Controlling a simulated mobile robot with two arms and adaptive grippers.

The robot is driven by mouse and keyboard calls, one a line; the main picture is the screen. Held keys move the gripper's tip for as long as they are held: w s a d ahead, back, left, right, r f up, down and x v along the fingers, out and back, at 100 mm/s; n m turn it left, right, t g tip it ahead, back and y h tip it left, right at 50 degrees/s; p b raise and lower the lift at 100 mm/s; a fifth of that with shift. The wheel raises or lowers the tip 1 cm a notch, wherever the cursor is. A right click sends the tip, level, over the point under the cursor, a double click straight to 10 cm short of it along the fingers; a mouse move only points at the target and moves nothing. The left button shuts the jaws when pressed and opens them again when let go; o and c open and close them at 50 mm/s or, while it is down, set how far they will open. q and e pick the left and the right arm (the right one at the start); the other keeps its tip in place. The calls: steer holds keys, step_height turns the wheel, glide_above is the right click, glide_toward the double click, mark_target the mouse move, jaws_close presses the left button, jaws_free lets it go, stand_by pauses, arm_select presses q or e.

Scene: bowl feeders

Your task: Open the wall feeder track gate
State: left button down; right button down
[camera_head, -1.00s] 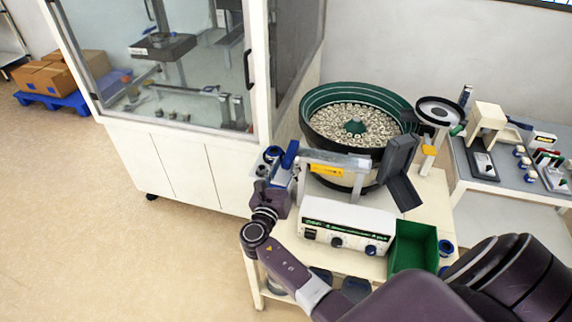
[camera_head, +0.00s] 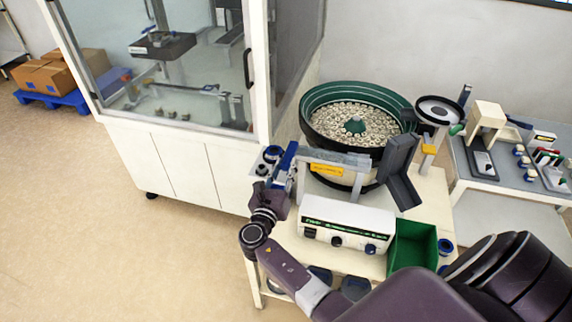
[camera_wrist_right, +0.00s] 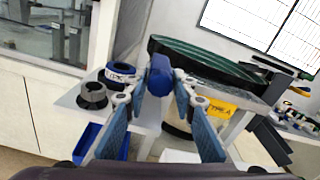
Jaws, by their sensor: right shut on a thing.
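The bowl feeder (camera_head: 309,125) is a dark bowl with a green inside, full of small pale parts. Its grey feeder track (camera_head: 335,159) runs along the near side above a yellow label (camera_head: 326,170). At the track's left end is a blue gate piece (camera_head: 289,153), whose rounded blue end (camera_wrist_right: 160,72) shows in the right wrist view. My right gripper (camera_head: 279,172) is at this piece, with its blue-padded fingers (camera_wrist_right: 160,112) on either side and shut on it. The exact contact is hard to see. My left gripper is not in view.
A white control box (camera_head: 345,226) and a green bin (camera_head: 412,245) stand on the cart below the track. A blue-and-white ring (camera_wrist_right: 122,74) and a dark spool (camera_wrist_right: 93,95) sit left of my right gripper. A glazed cabinet (camera_head: 190,165) stands close at left.

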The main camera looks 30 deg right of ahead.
steer(key=v, duration=0.3)
steer(key=shift+s+a+p, duration=0.1)
steer(key=shift+s+p, duration=0.05)
steer(key=shift+p, duration=0.2)
steer(key=c, duration=1.7)
jaws_free()
steer(key=v, duration=1.1)
steer(key=shift+s+a, duration=0.25)
steer(key=shift+a, duration=0.05)
steer(key=s+a+f+m+g+y, duration=0.1)
steer(key=s+f+m+g+y, duration=0.2)
steer(key=f, duration=0.9)
steer(key=s+f+m+g+y, duration=0.1)
steer(key=s+f+m+y, duration=0.15)
steer(key=s+f, duration=0.6)
steer(key=s+a+f+m+g+y, duration=0.1)
steer(key=s+f+g+y, duration=0.15)
steer(key=f, duration=1.15)
steer(key=s+f+m+g+y, duration=0.1)
steer(key=s+f+m+y, duration=0.1)
steer(key=s+f+m, duration=0.3)
steer(key=s+f+m+g+y+b, duration=0.1)
steer(key=s+f+m, duration=0.5)
steer(key=s, duration=0.7)
steer(key=s+f+m+g+y, duration=0.2)
steer(key=s+f+m, duration=0.3)
steer(key=s+m, duration=0.4)
steer(key=shift+s+f+y, duration=0.35)
steer(key=shift+s+y, duration=0.05)
steer(key=shift+s, duration=0.2)
